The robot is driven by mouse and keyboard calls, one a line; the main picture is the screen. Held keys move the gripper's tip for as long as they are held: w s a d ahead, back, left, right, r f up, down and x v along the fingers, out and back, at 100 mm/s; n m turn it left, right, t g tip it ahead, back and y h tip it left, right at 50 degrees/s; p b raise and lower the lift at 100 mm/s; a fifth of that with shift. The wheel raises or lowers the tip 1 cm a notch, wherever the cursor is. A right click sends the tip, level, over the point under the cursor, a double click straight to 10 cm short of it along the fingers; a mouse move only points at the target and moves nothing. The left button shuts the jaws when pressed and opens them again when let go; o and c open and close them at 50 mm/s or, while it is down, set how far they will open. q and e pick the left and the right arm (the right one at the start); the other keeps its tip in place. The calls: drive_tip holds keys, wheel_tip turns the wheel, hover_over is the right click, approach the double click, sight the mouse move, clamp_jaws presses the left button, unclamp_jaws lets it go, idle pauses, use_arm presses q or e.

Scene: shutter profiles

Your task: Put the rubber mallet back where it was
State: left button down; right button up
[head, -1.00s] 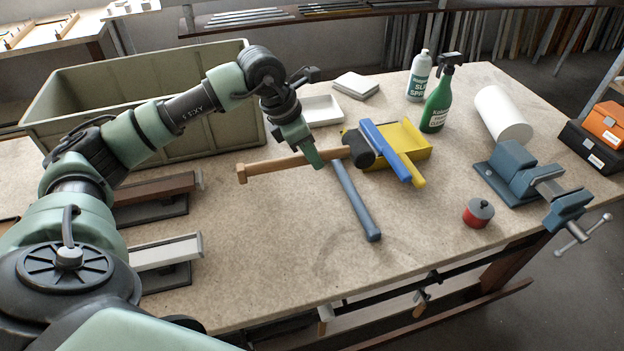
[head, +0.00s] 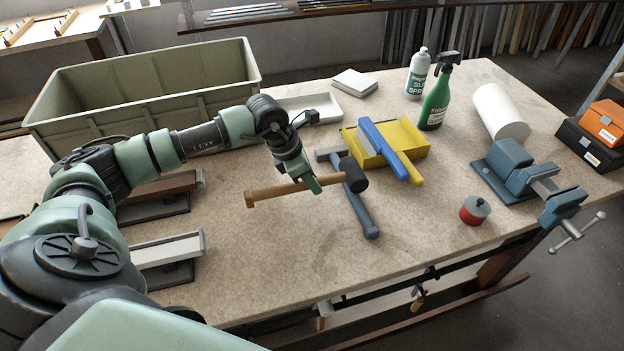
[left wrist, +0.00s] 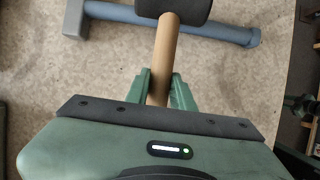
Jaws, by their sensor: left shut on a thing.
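The rubber mallet has a wooden handle (head: 275,192) and a black head (head: 353,174). My left gripper (head: 316,187) is shut on its handle, close to the head. The mallet is held roughly level, and its head overlaps a blue-grey hammer (head: 362,212) lying on the bench; I cannot tell the gap between them. In the left wrist view the handle (left wrist: 164,60) stands between the green fingers (left wrist: 160,92), and the head (left wrist: 173,8) is cut off at the top edge. The hammer (left wrist: 122,14) lies beyond it. My right gripper is not in view.
A yellow tray (head: 417,151) with a blue tool (head: 383,147) across it stands behind the mallet head. A large olive crate (head: 150,85) is at the back left. A vise (head: 511,167) and a red tin (head: 475,210) are at right. The front middle bench is clear.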

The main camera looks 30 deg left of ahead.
sight(293, 184)
use_arm(q)
drive_tip(key=shift+w+f+b, duration=0.1)
drive_tip(key=shift+f+b, duration=0.4)
drive_tip(key=c, duration=1.2)
unclamp_jaws()
drive_tip(key=shift+r, duration=0.1)
drive_tip(key=shift+r+p, duration=0.3)
drive_tip(key=shift+p, duration=0.15)
drive_tip(key=shift+r+p, duration=0.4)
drive_tip(key=shift+p, duration=0.05)
drive_tip(key=b+v, duration=0.3)
drive_tip(key=v, duration=0.8)
drive_tip(key=shift+s+r, duration=0.2)
drive_tip(key=shift+s, duration=0.1)
drive_tip(key=shift+a, duration=0.15)
